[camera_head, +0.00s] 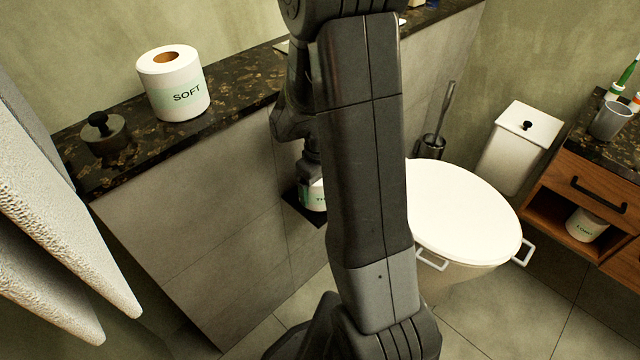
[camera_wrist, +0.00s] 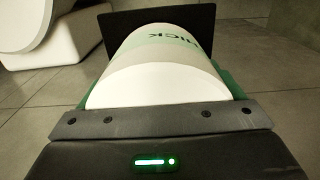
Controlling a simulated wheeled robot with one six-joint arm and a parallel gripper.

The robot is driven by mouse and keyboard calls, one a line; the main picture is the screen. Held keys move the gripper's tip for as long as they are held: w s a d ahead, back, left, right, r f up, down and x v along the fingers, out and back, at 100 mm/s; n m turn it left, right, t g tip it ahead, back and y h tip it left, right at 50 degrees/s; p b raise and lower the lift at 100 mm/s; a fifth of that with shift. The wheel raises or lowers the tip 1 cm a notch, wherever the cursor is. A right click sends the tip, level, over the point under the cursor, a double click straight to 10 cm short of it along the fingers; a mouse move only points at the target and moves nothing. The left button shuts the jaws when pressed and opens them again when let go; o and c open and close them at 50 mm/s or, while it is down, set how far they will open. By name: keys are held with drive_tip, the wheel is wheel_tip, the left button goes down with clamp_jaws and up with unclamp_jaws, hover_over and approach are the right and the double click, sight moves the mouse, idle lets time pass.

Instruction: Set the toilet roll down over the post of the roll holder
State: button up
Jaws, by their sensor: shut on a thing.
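A white toilet roll with a pale green band shows in the wrist view (camera_wrist: 155,55), with part of the word "THICK" on it. Its plain white end faces the camera. My gripper (camera_wrist: 160,88) is shut on it, with green finger parts at both sides. In the head view the roll (camera_head: 312,192) is low beside the tiled half wall, partly behind my arm; my gripper (camera_head: 311,178) is just above it. A dark square plate (camera_head: 297,204), which looks like the roll holder's base, lies under the roll; it also shows beyond it in the wrist view (camera_wrist: 205,22). No post is visible; contact is unclear.
A roll marked "SOFT" (camera_head: 174,85) and a dark knobbed container (camera_head: 105,133) stand on the stone ledge (camera_head: 235,88). The toilet (camera_head: 465,215) and a brush (camera_head: 435,140) are to the right, before a wooden cabinet (camera_head: 590,190). A towel (camera_head: 50,200) hangs left.

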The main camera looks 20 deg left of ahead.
drive_tip(key=o, duration=0.8)
wheel_tip(320, 180, up, 14)
drive_tip(key=p, duration=0.3)
drive_tip(key=shift+f, duration=0.1)
wheel_tip(320, 180, down, 13)
drive_tip(key=shift+b, duration=1.15)
drive_tip(key=shift+r, duration=0.35)
drive_tip(key=shift+f, duration=0.15)
